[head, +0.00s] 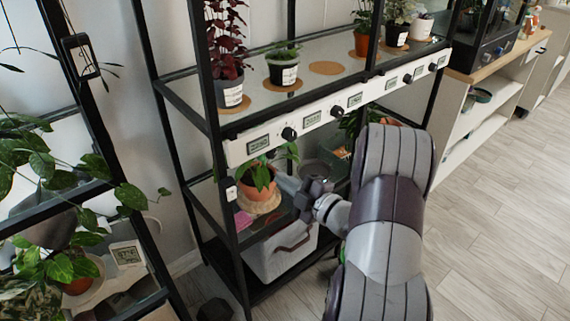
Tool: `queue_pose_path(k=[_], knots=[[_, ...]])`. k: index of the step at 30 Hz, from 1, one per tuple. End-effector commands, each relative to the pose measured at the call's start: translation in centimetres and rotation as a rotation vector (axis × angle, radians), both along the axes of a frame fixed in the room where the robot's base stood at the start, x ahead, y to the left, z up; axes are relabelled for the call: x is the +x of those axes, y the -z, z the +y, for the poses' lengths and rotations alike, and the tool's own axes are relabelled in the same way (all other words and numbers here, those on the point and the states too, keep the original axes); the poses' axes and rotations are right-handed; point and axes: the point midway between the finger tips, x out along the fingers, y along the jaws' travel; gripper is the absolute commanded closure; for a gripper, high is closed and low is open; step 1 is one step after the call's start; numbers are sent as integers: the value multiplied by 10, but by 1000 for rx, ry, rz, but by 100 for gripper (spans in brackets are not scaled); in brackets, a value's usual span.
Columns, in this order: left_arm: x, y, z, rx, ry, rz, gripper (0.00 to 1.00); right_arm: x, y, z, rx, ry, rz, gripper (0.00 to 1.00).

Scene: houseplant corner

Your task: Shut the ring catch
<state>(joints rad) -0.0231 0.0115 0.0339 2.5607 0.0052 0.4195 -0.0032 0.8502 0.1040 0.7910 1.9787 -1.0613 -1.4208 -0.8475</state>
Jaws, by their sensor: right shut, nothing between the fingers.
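My right arm comes in from the lower right, and its right gripper (283,181) reaches into the lower part of the black shelf rack, its fingers shut and empty. The fingertips are close to a terracotta pot (257,191) with a green plant, which stands on a tan round mat (261,206). I cannot tell from this view whether they touch it. I cannot make out the ring catch clearly; it may be small or hidden behind my gripper and arm. A small white tag-like part (231,189) sits on the front post left of the pot. My left gripper is not in view.
A white panel (320,113) with dark knobs and small displays crosses the rack above my gripper. Potted plants stand on the upper shelf. A pale bin (277,257) is below. Another black plant rack (110,143) stands left. The wooden floor (500,230) at right is clear.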

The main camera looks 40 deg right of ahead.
Motion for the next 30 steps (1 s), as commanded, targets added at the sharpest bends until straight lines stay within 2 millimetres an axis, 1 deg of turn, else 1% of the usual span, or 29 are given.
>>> queue_pose_path(k=[1,2,3,4,5,6,9,11,14,24,27,30], knots=[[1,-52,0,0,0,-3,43,-4,-38,19,-11,13,20,100],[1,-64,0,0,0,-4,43,-9,-40,29,-46,36,34,100],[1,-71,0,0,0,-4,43,-17,-33,36,-111,74,55,100],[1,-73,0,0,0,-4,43,-23,-27,39,-164,101,70,100],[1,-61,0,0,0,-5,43,-27,-11,36,-218,130,80,100],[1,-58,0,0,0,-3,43,-30,-4,32,-278,153,86,100],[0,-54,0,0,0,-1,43,-27,-1,28,-366,162,79,100],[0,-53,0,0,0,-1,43,-21,0,29,-374,160,77,100],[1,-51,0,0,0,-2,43,-4,3,30,-372,157,76,100],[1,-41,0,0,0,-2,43,70,12,29,-370,159,76,100],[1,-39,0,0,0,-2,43,81,15,16,-370,163,76,100],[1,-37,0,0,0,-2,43,90,17,8,-369,162,77,100]])
